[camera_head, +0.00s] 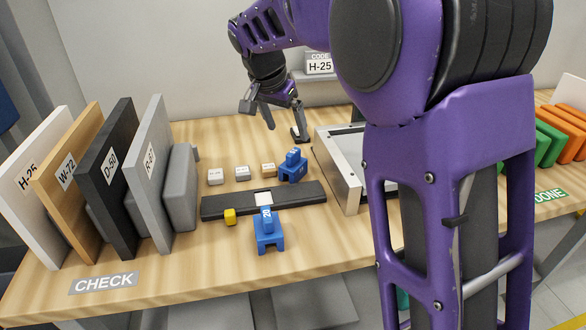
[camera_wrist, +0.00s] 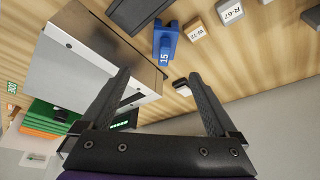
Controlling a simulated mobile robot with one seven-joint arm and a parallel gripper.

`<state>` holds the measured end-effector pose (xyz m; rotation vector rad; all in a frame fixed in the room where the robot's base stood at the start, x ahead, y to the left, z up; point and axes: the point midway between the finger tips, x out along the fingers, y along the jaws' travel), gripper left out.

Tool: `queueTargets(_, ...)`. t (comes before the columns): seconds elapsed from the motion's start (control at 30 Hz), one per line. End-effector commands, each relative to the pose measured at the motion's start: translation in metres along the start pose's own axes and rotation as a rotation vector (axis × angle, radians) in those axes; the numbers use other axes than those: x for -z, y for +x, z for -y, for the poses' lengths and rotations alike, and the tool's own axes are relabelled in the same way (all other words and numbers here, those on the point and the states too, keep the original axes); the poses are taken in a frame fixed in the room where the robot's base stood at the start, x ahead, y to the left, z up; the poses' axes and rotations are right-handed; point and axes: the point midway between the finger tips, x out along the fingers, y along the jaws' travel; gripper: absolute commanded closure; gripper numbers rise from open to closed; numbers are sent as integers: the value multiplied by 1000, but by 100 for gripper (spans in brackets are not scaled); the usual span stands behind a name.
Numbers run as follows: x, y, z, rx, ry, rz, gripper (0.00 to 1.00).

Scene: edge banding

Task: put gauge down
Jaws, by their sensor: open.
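No label in view says gauge, so I cannot tell for certain which thing it is. A small dark piece with a pale top (camera_wrist: 180,83) lies on the table between and beyond my fingertips in the wrist view, near the right finger. My gripper (camera_head: 286,127) is open above the back of the table; its spread fingers also show in the wrist view (camera_wrist: 159,76). Nothing is clasped between them. A blue block marked 15 (camera_wrist: 165,42) stands nearby, also in the head view (camera_head: 292,167). A blue block marked 20 (camera_head: 267,232) stands at the front of a dark bar (camera_head: 302,193).
Upright boards (camera_head: 93,180) marked H-25, W-72, D-50 and R-67 stand at left. Small labelled blocks (camera_head: 242,173) line the bar's back; a yellow cube (camera_head: 230,216) sits in front. A metal-walled box (camera_head: 338,172) is close on the right. Bare wood lies around the CHECK label (camera_head: 103,283).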

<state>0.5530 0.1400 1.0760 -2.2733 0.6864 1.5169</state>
Motion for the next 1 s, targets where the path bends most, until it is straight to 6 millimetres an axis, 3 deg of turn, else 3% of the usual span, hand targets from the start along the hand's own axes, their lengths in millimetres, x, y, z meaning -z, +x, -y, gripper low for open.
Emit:
queueTargets(0.03, -1, 16, -1, -4, 0, 3, 6)
queueTargets(0.3, -1, 71, -1, -4, -2, 3, 6)
queueTargets(0.67, 1, 96, 2, -1, -3, 1, 6)
queueTargets(1.0, 3, 141, 8, -1, -2, 1, 6)
